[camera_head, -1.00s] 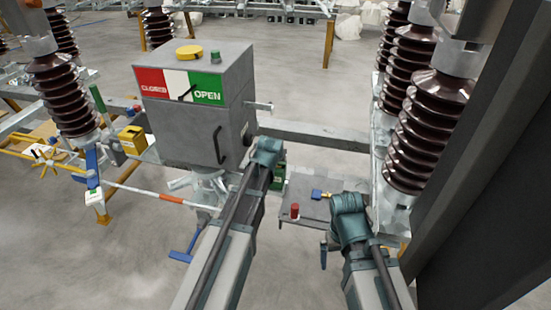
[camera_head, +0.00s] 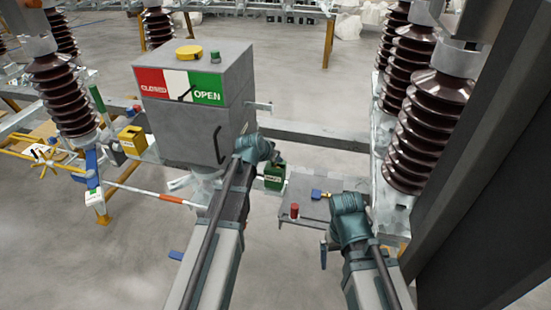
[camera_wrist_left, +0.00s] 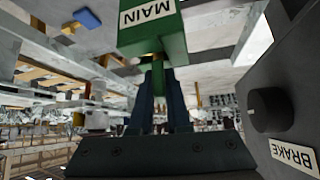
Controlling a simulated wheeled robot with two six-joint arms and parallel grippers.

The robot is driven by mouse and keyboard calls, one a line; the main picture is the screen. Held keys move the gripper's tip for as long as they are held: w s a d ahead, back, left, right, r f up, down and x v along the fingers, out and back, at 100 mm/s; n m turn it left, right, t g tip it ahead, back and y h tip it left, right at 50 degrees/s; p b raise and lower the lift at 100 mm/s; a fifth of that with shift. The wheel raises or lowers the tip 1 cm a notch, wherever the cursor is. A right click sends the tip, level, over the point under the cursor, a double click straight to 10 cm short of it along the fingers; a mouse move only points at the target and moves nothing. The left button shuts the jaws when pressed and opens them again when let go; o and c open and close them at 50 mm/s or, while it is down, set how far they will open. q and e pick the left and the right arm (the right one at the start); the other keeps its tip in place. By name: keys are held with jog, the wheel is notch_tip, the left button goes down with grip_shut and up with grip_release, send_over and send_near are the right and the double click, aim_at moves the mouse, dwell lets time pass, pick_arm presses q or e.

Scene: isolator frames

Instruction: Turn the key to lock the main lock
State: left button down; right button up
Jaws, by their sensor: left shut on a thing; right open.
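The green main lock, a block labelled MAIN (camera_wrist_left: 152,35), shows at the top of the left wrist view. In the head view the lock (camera_head: 273,178) is small, right of the grey box's lower part and beside my left wrist. My left gripper (camera_wrist_left: 159,85) is shut on the key (camera_wrist_left: 157,68), a narrow green piece at the block's lower face. The fingers hide most of the key, so I cannot tell its turn angle. My right gripper (camera_head: 347,205) is open, above the small grey plate; its fingers are mostly hidden by the wrist.
The grey box (camera_head: 185,130) with CLOSED and OPEN signs stands at left. The grey plate (camera_head: 305,222) holds a red cylinder (camera_head: 294,210) and a blue piece (camera_head: 320,195). A black knob (camera_wrist_left: 268,108) by a BRAKE label is close on the right. Brown insulators (camera_head: 435,120) stand at right.

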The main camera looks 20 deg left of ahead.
pick_arm(q)
jog(key=shift+m+h, duration=0.3)
jog(key=shift+m, duration=0.1)
jog(key=shift+w+m+g+h, duration=0.1)
jog(key=shift+m+g+h, duration=0.2)
jog(key=shift+m+h, duration=0.45)
jog(key=shift+m, duration=0.55)
jog(key=c, duration=0.6)
grip_release()
jog(key=shift+o, duration=0.2)
